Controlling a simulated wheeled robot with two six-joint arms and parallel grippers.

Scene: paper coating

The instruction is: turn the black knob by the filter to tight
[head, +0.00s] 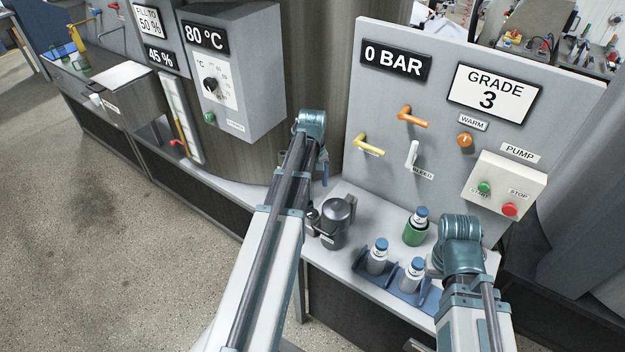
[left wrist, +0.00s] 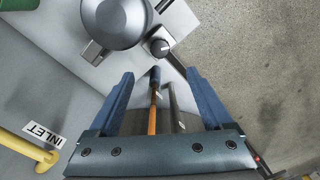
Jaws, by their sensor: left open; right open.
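The filter is a dark grey canister (head: 335,224) on the bench, just right of my left arm in the head view. Its round top also shows at the top of the left wrist view (left wrist: 113,20). The black knob (left wrist: 159,46) sits beside the filter in the left wrist view, with a light mark on its face. My left gripper (left wrist: 159,73) is open, its two blue fingers spread, with the knob ahead of the gap and apart from the fingers. In the head view my left arm hides most of that gripper. My right gripper is hidden behind its wrist.
A yellow inlet handle (left wrist: 30,150) is at lower left. A blue rack (head: 365,268) with bottles and a green bottle (head: 415,232) stand right of the filter, near my right arm.

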